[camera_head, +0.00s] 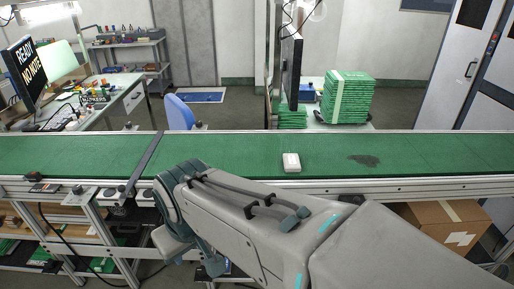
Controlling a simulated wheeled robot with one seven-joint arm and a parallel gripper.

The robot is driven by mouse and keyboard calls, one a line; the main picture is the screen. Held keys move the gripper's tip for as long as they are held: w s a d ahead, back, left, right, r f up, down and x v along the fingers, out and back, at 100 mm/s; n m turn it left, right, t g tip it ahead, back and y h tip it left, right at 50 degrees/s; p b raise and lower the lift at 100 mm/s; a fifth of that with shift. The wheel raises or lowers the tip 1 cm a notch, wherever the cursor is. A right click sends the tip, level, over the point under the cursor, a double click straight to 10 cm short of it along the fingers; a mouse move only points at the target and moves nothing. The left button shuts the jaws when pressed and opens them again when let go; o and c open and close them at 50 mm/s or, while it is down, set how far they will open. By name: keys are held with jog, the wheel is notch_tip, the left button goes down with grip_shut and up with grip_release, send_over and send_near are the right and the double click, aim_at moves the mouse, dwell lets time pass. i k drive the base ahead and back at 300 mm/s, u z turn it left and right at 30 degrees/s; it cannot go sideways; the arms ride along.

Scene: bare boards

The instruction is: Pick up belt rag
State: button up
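A flat, dark, irregular patch (364,160) lies on the green conveyor belt (450,146), right of the middle. It looks like a rag spread flat, but I cannot tell it surely from a stain. My arm comes in from the lower right and bends down at the belt's near side, left of the middle. My gripper's fingers do not show; the arm hides what lies beyond the bend.
A dark bar (142,166) crosses the belt at left. A monitor (291,70) stands behind the belt, beside stacked green boards (350,97). A cardboard box (445,222) is below at right.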

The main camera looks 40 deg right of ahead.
aim_at(291, 162)
jog(key=z, duration=0.45)
jog(key=i, duration=0.8)
jog(key=z, duration=1.25)
jog(key=i, duration=0.4)
jog(key=z, duration=0.4)
